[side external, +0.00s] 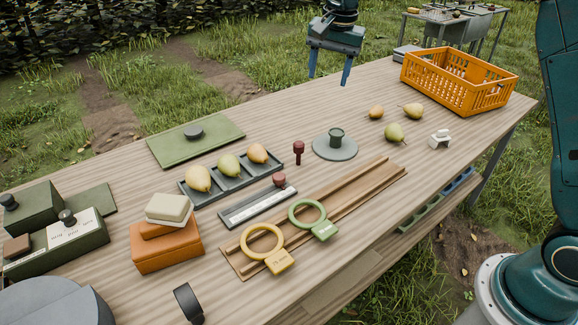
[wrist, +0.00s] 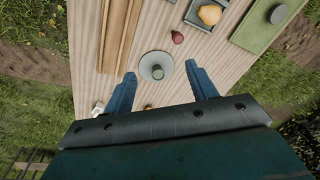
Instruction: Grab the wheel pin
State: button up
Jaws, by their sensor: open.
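A dark red pin (side external: 298,151) with a round head stands upright on the wooden table, near the table's middle; I take it for the wheel pin. It also shows in the wrist view (wrist: 177,37), above and beyond my fingertips. Beside it lies a round grey disc (side external: 345,153) with a dark green cup-like piece (side external: 337,136) on it. In the wrist view the disc (wrist: 147,67) lies between my fingers in the picture. My gripper (side external: 329,79) is open and empty, high above the table's far side, its fingers pointing down. It is well apart from the pin.
A dark tray (side external: 217,194) of pears and a narrow grey tray (side external: 236,212) with a red knob lie near the pin. Wooden rails (side external: 352,195) with yellow and green rings lie in front. Loose pears (side external: 395,132) and an orange crate (side external: 462,92) stand to the right.

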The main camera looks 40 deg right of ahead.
jog(key=w+f+m+g, duration=0.1)
jog(key=w+f+m, duration=0.1)
jog(key=w+f, duration=0.45)
jog(key=m, duration=0.3)
send_over(299, 152)
jog(key=w, duration=0.1)
notch_tip(299, 152, down, 9)
jog(key=shift+w+d+f+g, duration=0.1)
jog(key=shift+d+f+g, duration=0.1)
jog(key=shift+d+g, duration=0.25)
jog(key=shift+f, duration=0.15)
notch_tip(299, 152, down, 8)
jog(key=shift+f, duration=0.15)
jog(key=shift+w+d+f, duration=0.15)
jog(key=shift+f, duration=2.45)
